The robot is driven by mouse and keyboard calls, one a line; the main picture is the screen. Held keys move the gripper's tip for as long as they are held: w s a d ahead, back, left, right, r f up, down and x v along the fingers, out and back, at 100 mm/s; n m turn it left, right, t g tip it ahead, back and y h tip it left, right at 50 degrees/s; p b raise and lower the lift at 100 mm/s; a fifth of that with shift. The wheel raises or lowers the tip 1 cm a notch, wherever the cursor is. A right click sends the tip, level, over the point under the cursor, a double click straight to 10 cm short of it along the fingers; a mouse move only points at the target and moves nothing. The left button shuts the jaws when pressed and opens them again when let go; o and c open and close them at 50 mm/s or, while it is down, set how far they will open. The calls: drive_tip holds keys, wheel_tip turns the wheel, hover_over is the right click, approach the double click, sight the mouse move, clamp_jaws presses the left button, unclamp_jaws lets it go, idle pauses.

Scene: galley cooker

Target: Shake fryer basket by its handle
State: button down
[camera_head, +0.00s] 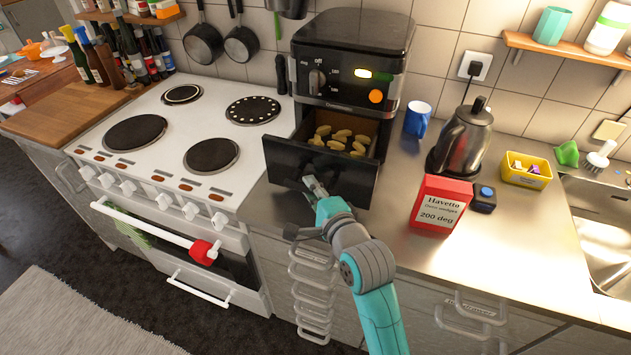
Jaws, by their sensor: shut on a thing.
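The black air fryer (349,55) stands on the steel counter against the tiled wall. Its basket (286,166) is pulled partly out toward the front, and several golden potato wedges (340,140) lie inside it. My gripper (311,183) is at the front face of the basket, shut on its handle. The handle is mostly hidden by my gripper and its fingers. My arm reaches up to it from the lower right. An orange light shows on the fryer's front panel.
A white cooker (190,125) with dark hotplates stands to the left. A red wedges box (441,204), a small dark timer-like box (484,198), a kettle (464,140), a blue mug (417,118) and a yellow tub (526,171) stand to the right. The counter's front right is clear.

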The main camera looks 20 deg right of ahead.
drive_tip(key=c, duration=1.1)
unclamp_jaws()
drive_tip(key=shift+o, duration=0.2)
drive_tip(key=v, duration=1.2)
